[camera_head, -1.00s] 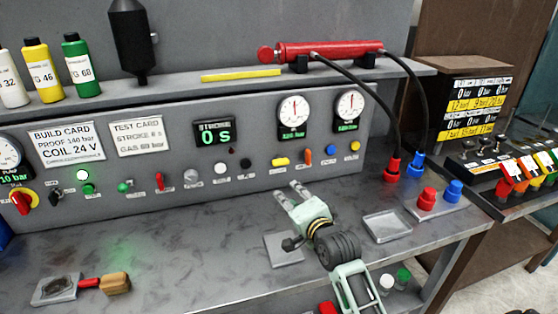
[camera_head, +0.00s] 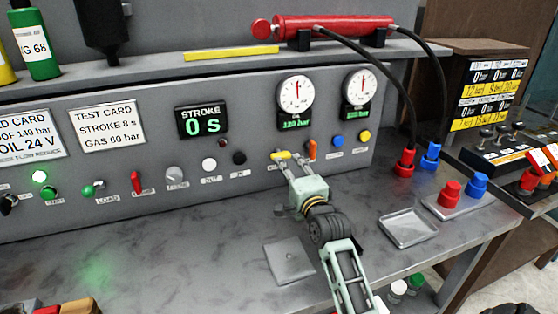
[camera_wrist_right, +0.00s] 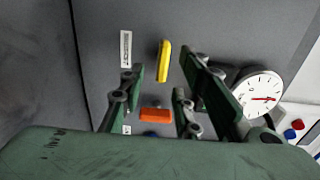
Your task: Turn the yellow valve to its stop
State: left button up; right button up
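The yellow valve (camera_head: 282,155) is a small bar handle on the grey panel, below the left round gauge. It lies roughly level in the head view. In the right wrist view the yellow valve (camera_wrist_right: 164,60) stands nearly upright in the picture, in the gap between the fingers. My right gripper (camera_head: 285,162) is open with its fingertips at the valve; it also shows in the right wrist view (camera_wrist_right: 164,72). Gaps show on both sides of the handle, and I cannot tell whether the tips touch it. My left gripper is not in view.
An orange valve (camera_head: 312,149) sits close right of the yellow one. Blue (camera_head: 337,141) and yellow (camera_head: 364,136) knobs follow farther right. A flat plate (camera_head: 289,262) and a shallow tray (camera_head: 408,229) lie on the bench. Hoses from the red cylinder (camera_head: 335,28) hang at the right.

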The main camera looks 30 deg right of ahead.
aim_at(281, 154)
jog(key=p+x, duration=0.1)
jog(key=x, duration=0.6)
jog(key=shift+r, duration=0.2)
grip_shut()
